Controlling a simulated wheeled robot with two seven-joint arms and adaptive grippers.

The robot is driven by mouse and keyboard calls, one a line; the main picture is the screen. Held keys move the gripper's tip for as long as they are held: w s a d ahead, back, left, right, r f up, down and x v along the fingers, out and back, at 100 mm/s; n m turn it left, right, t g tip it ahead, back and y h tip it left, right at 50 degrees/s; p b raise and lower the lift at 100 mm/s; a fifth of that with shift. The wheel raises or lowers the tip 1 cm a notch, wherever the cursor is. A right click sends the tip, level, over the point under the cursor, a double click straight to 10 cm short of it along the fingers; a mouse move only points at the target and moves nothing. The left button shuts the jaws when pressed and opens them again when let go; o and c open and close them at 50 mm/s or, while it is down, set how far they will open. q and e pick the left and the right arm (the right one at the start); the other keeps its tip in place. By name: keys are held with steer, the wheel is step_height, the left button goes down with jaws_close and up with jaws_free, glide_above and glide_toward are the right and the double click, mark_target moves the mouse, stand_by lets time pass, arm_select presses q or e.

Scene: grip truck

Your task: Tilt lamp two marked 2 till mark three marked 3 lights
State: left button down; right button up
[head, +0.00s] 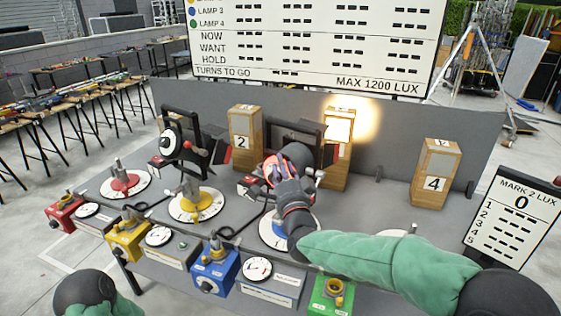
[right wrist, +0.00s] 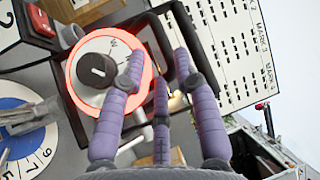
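My right gripper (head: 285,172) is at the back of the lamp head (head: 298,153) above the blue dial (head: 270,232). In the right wrist view its purple fingers (right wrist: 160,75) are spread beside a red-ringed knob (right wrist: 100,70), the left one overlapping the ring; no firm hold shows. Another lamp head (head: 172,142) stands above the yellow dial (head: 196,205), the colour next to lamp 2's place on the board. A wooden block (head: 335,165) between the blocks marked 2 (head: 241,142) and 4 (head: 433,184) is brightly lit; glare hides its number. My left gripper is out of view.
Red (head: 63,212), yellow (head: 128,238), blue (head: 213,268) and green (head: 332,293) boxes line the table's front. A grey panel (head: 400,140) closes the back. A small board (head: 514,218) headed MARK 2 LUX reads 0. My right forearm crosses the table's right side.

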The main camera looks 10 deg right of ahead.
steer(key=v, duration=0.9)
